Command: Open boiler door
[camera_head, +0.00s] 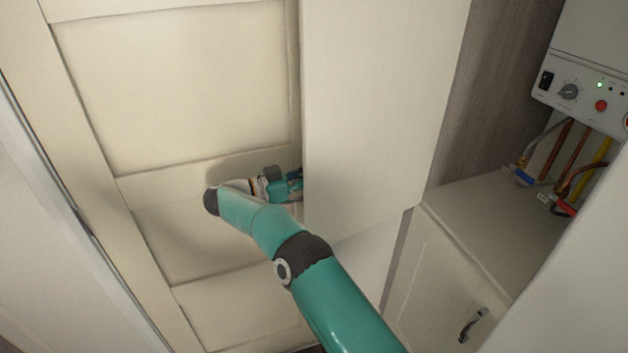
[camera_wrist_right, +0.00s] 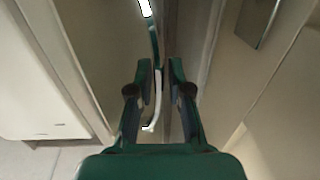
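The boiler door (camera_head: 385,90) is a plain cream panel in the head view. It stands open, and the boiler (camera_head: 590,65) shows uncovered to its right. My right gripper (camera_head: 293,184) is at the panel's left edge, partly hidden behind it. In the right wrist view my right gripper (camera_wrist_right: 160,85) has its two green fingers apart. A pale curved handle (camera_wrist_right: 157,100) runs between or just beyond them; contact cannot be told. My left gripper is in neither view.
A cream panelled surface (camera_head: 170,85) stands close on the left, behind my right arm. A low cabinet (camera_head: 490,225) with a dark handle sits under the boiler. Copper and yellow pipes with blue and red valves come down onto its top.

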